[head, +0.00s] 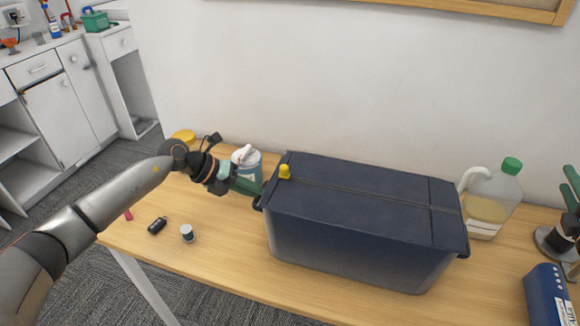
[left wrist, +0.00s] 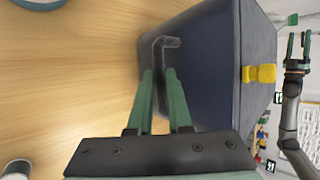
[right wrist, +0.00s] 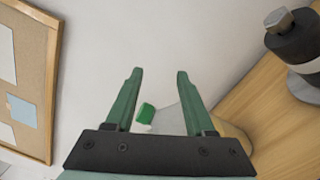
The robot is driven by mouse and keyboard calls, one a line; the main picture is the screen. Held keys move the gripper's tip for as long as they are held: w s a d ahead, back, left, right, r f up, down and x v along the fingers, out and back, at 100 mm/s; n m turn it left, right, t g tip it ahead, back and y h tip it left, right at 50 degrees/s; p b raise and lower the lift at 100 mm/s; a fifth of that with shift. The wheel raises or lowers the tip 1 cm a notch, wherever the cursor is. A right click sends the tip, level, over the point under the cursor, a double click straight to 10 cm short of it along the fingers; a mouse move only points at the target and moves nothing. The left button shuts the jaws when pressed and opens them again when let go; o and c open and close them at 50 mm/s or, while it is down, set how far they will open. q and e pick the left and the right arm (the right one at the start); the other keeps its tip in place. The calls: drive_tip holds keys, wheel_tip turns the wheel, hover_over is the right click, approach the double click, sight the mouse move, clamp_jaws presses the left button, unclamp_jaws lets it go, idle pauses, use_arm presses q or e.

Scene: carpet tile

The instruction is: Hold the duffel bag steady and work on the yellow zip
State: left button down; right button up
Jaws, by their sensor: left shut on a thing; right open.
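The dark navy duffel bag (head: 350,235) is boxy and stands upright on the wooden table, and its side also fills the middle of the left wrist view (left wrist: 205,70). A zip line runs along its top. The yellow zip pull (head: 284,172) is at the left end of that line; it also shows in the left wrist view (left wrist: 262,73). My left gripper (head: 258,191) is shut on the dark handle (left wrist: 166,44) at the bag's left end. My right gripper (head: 570,182) is open and empty at the far right, apart from the bag, with wall and jug beyond its fingers.
A jug with a green cap (head: 493,200) stands close to the bag's right end. A blue box (head: 547,294) is at the front right. A white tub (head: 255,165) stands behind my left gripper. A small jar (head: 187,233) and a black object (head: 157,225) lie at the front left.

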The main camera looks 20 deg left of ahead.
drive_tip(key=a+r+n+y, duration=0.6)
drive_tip(key=a+r+n, duration=0.25)
drive_tip(key=a, duration=0.45)
drive_tip(key=a+r+n+y, duration=0.7)
drive_tip(key=a+r, duration=0.2)
drive_tip(key=a, duration=0.4)
drive_tip(key=s+a+f+n+g+y, duration=0.2)
drive_tip(key=s+a+n+g+y, duration=0.15)
drive_tip(key=a+n+g, duration=0.55)
drive_tip(key=n+g+h, duration=0.3)
drive_tip(key=n+g, duration=0.1)
drive_tip(key=g, duration=0.2)
approach(287, 168)
drive_tip(key=shift+s+d+r, duration=0.1)
drive_tip(key=shift+d+r, duration=0.8)
drive_tip(key=shift+d, duration=0.2)
drive_tip(key=shift+a+f+h, duration=0.2)
drive_tip(key=shift+f+h, duration=0.05)
drive_tip(key=x, duration=1.1)
drive_tip(key=shift+a+f, duration=0.1)
drive_tip(key=shift+a, duration=0.15)
drive_tip(key=shift+s, duration=0.1)
drive_tip(key=shift+c, duration=0.3)
clamp_jaws()
